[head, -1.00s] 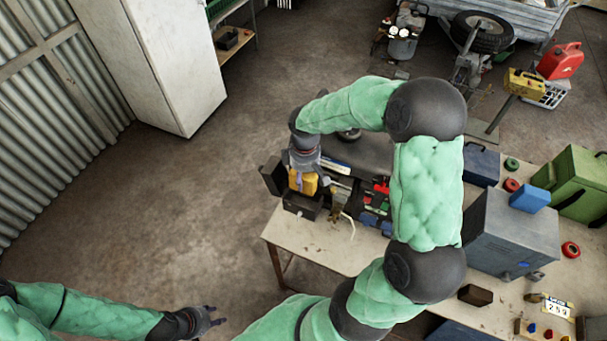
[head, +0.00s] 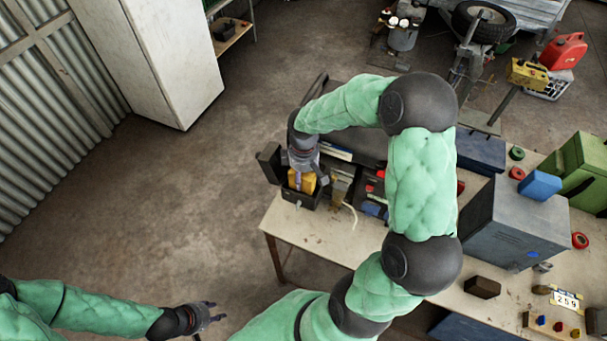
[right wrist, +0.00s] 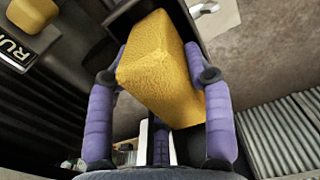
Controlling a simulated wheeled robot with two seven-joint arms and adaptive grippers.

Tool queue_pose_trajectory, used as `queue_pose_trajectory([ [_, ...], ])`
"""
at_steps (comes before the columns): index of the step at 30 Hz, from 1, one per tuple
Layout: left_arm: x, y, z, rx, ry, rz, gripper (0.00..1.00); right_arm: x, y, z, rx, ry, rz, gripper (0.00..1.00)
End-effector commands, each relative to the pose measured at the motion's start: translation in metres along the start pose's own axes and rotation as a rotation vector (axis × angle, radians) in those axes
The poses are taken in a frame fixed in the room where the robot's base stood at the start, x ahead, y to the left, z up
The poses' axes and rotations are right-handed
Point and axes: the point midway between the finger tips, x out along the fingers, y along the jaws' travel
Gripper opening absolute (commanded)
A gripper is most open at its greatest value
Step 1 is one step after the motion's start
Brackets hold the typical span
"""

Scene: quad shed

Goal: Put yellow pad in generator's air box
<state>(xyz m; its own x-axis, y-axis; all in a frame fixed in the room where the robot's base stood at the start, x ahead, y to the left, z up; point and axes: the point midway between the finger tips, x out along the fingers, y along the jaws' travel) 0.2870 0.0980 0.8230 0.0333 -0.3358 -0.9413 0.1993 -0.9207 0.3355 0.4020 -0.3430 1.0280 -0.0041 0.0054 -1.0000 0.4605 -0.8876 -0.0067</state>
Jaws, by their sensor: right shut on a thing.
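The yellow pad (right wrist: 160,65) is a foam block held between the purple fingers of my right gripper (right wrist: 160,100). In the head view the pad (head: 301,182) is at the mouth of the generator's dark air box (head: 297,198), its lower part inside or behind the near wall; I cannot tell how deep. The box's lid (head: 269,163) stands open on the left. My right gripper (head: 303,166) is above the box, pointing down. The generator (head: 355,150) is partly hidden by my right arm. My left gripper (head: 208,315) is empty with fingers apart, off the table at lower left.
The table (head: 320,232) has clear room in front of the air box. A grey metal box (head: 515,225), a blue block (head: 540,185) and a green case (head: 582,165) stand to the right. A white cabinet (head: 150,60) stands at the back left.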

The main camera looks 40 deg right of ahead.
Motion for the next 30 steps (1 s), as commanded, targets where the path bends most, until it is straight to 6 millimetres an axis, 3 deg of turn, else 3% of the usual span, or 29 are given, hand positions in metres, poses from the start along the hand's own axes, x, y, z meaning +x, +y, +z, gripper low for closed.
queue_pose_trajectory([
  [12, 0.0031, -0.0011, -0.0002, 0.0, 0.0, 0.0, 0.4, 0.0045, 0.0002, -0.0002, 0.0, 0.001, 0.0, 0.38],
  [13, 0.0031, -0.0011, -0.0002, 0.0, 0.0, 0.0, 0.4, 0.0045, 0.0002, -0.0002, 0.001, 0.001, 0.0, 0.6],
  [15, 0.0031, -0.0011, -0.0002, 0.0, 0.0, 0.0, 0.4, 0.0045, 0.0002, -0.0002, 0.001, 0.001, 0.0, 0.79],
  [30, -0.0014, 0.0005, 0.0, 0.0, 0.0, 0.0, 0.4, -0.0016, 0.0002, -0.0002, 0.001, 0.001, 0.001, 0.79],
])
